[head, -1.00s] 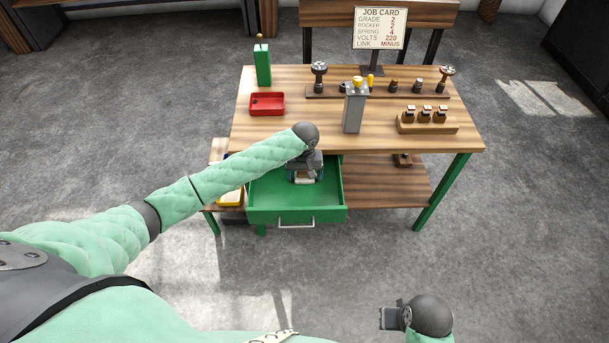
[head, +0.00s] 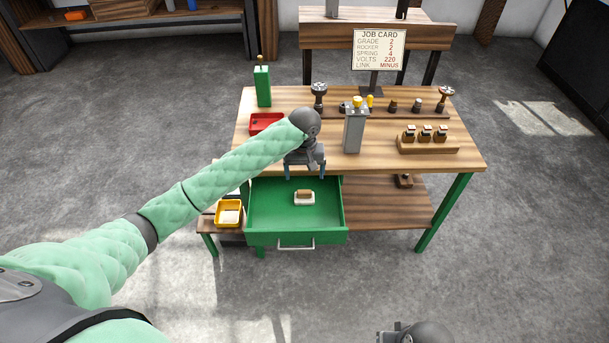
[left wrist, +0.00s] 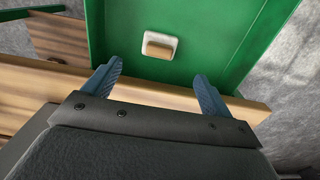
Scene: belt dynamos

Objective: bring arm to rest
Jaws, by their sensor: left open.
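My left gripper (head: 305,174) is open and empty. It hangs above the bench's front edge, just behind the open green drawer (head: 265,212). In the left wrist view its two blue fingers (left wrist: 155,85) are spread apart over the wooden edge. A small white block with a brown top (head: 304,198) lies in the drawer, apart from the fingers; it also shows in the left wrist view (left wrist: 160,45). My right gripper (head: 388,337) is at the bottom edge, mostly cut off, and its jaws cannot be made out.
The wooden bench (head: 375,165) carries a red tray (head: 265,122), a green bottle-like post (head: 262,86), a grey box (head: 354,130) and a wooden rack (head: 428,144). A job card (head: 379,50) stands behind. A yellow tray (head: 229,213) sits left of the drawer.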

